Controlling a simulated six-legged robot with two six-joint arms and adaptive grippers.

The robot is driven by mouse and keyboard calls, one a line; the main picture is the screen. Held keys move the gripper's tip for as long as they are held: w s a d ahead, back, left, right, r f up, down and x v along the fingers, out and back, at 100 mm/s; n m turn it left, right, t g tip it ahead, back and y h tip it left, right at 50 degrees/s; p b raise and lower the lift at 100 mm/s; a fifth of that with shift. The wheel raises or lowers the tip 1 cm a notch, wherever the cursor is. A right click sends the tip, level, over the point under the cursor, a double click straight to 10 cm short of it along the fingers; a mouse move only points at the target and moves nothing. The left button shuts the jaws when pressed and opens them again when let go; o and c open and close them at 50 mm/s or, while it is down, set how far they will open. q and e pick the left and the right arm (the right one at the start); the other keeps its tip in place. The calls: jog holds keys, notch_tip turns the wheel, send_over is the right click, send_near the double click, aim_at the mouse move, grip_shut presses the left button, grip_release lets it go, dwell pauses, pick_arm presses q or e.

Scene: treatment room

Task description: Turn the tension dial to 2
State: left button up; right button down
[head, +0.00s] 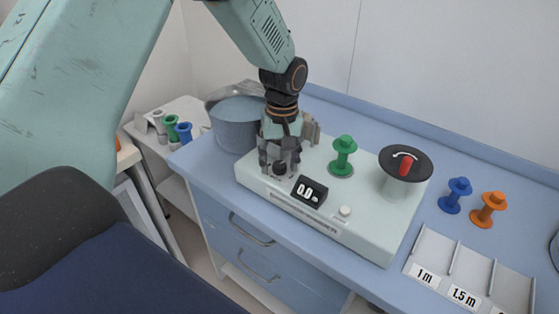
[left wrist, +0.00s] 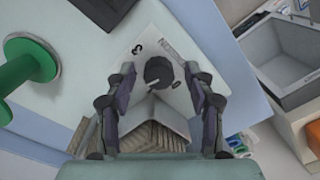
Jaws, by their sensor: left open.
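The tension dial (left wrist: 158,72) is a small round black knob on a pale plate, between my left fingertips in the left wrist view. The word TENSION, partly hidden, and the digits 3 and 0 show around it. A short light mark shows at its lower left edge; I cannot tell which number it points to. My left gripper (left wrist: 160,70) is open, with a finger on each side of the dial and gaps to both. In the head view the left gripper (head: 279,163) points down over the left end of the white machine (head: 330,222) and mostly hides the dial. My right gripper is not in view.
The machine bears a display (head: 310,191) reading 0.0, a green spool (head: 343,156) and a black disc with a red handle (head: 405,164). A blue-grey pot (head: 234,125) stands close behind the gripper. Blue (head: 455,195) and orange (head: 488,209) spools stand right of the machine.

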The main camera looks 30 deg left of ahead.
pick_arm(q)
jog(key=shift+d, duration=0.1)
jog(key=c, duration=0.3)
grip_shut()
jog(key=shift+r+m+p, duration=0.2)
jog(key=shift+m+p, duration=0.4)
jog(key=shift+p, duration=0.25)
jog(key=shift+w+f+m+p, duration=0.1)
jog(key=shift+f+m+p, duration=0.05)
jog(key=shift+m+p, duration=0.65)
jog(key=shift+o, duration=1.5)
grip_release()
